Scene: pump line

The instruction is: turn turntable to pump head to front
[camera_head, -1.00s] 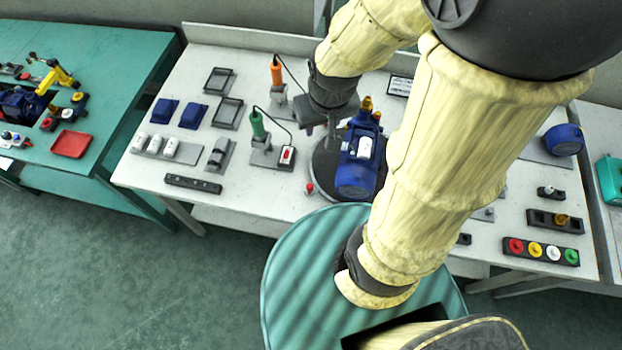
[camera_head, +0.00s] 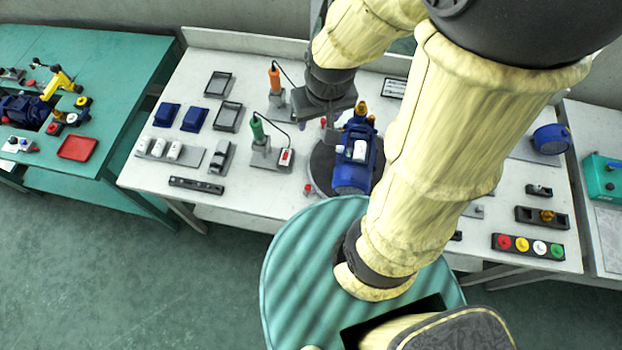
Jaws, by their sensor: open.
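The turntable (camera_head: 322,172) is a dark round disc on the white table, partly hidden by the pump and my arm. A blue pump (camera_head: 352,172) stands on it, with a white box on top and brass fittings at its far end. Its round blue end faces the front of the table. A small red knob (camera_head: 308,189) shows at the turntable's front left edge. My gripper (camera_head: 328,118) is open, above the turntable's back left part beside the pump's brass fittings. I cannot tell whether its fingers touch anything.
Blue covers (camera_head: 166,114) and black trays lie farther left. A row of coloured buttons (camera_head: 528,246) lies at the front right. My arm hides the table's middle right.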

